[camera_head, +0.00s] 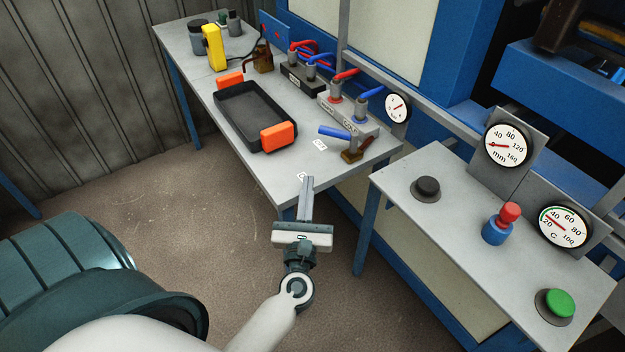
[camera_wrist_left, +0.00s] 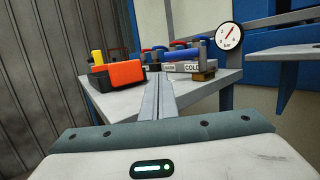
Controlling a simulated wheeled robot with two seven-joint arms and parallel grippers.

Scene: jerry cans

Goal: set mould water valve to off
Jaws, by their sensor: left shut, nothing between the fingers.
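Blue-handled and red-handled valves stand along the back of the table. Nearest my gripper is a blue lever (camera_head: 335,132) by a brass-coloured body (camera_head: 352,155) at the table's near right corner. Behind it is a grey block (camera_head: 349,119) with a red lever (camera_head: 345,74) and a blue lever (camera_head: 371,91). I cannot tell for sure which is the mould water valve. In the left wrist view a "COLD" label (camera_wrist_left: 192,67) shows near the brass body (camera_wrist_left: 203,76). My left gripper (camera_head: 308,180) is shut and empty at the table's front edge, apart from the levers.
A black tray with orange grips (camera_head: 233,118) lies left of the valves. A round bar gauge (camera_head: 397,107) hangs behind. At right, a panel (camera_head: 432,220) carries a black knob (camera_head: 427,189), a red-topped blue knob (camera_head: 497,228) and a green button (camera_head: 559,304). The table front is mostly clear.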

